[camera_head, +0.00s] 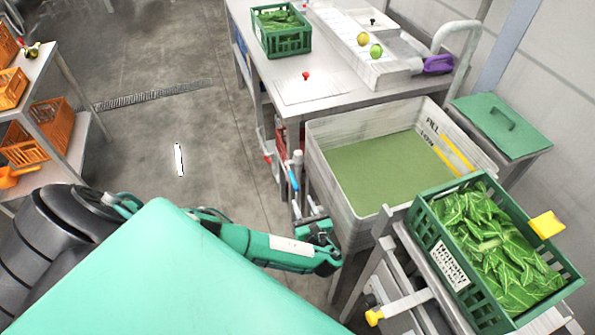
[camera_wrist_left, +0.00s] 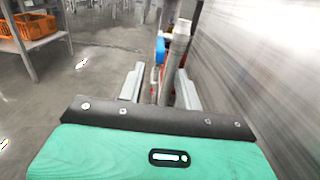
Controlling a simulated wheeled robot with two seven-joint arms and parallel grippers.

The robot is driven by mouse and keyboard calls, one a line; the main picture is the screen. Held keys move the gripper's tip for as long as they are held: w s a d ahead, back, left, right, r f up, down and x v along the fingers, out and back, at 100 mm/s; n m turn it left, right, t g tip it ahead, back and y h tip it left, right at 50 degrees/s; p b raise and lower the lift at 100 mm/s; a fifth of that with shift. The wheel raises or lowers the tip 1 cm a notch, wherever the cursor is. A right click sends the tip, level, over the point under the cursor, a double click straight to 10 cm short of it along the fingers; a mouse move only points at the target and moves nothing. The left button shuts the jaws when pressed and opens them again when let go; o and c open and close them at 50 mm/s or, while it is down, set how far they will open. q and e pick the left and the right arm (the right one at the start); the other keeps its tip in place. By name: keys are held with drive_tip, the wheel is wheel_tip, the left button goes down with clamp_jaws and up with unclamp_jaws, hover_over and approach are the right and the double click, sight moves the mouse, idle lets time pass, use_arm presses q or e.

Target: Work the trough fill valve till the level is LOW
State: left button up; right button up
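The trough (camera_head: 314,150) is a pale box with murky green water (camera_head: 375,168) in it. The words FILL and LOW and a yellow band (camera_head: 455,150) are on its far inner wall. The water surface lies below the rim near these marks; I cannot tell its exact level. A blue valve handle (camera_head: 293,179) is on upright pipework at the trough's left side; it also shows in the left wrist view (camera_wrist_left: 160,50). My left gripper (camera_head: 305,207) is open just below the handle. Its fingers (camera_wrist_left: 158,88) stand apart with a pipe between them; contact is unclear. My right gripper is out of view.
A red handle (camera_head: 267,158) is left of the blue one. A crate of greens (camera_head: 449,262) stands on a rack right of the trough. A steel table (camera_head: 345,93) is behind. The floor left of the pipework is mostly clear.

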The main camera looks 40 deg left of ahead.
use_arm(q)
drive_tip(key=v, duration=0.4)
drive_tip(key=shift+a, duration=0.1)
idle(0.3)
drive_tip(key=s+a+f+n+g+h, duration=0.1)
drive_tip(key=s+f+n+g+h, duration=0.4)
drive_tip(key=f, duration=0.7)
drive_tip(key=s+a+f+n+g+h, duration=0.1)
drive_tip(key=s+f+n+g+h, duration=0.1)
drive_tip(key=s+f, duration=0.85)
drive_tip(key=s+d+f+n+g+h, duration=0.1)
drive_tip(key=s+f+n+h, duration=0.1)
drive_tip(key=s+f+n, duration=0.3)
drive_tip(key=s+d+f+n+h, duration=0.1)
drive_tip(key=s+f+n+h, duration=0.2)
drive_tip(key=s, duration=1)
drive_tip(key=s+d+f+n+g+h, duration=0.1)
drive_tip(key=s+f+n+h, duration=0.1)
drive_tip(key=s+f+n, duration=0.5)
drive_tip(key=shift+s+d+f+n+g+h, duration=0.35)
drive_tip(key=shift+s+f, duration=0.3)
drive_tip(key=shift+s, duration=0.5)
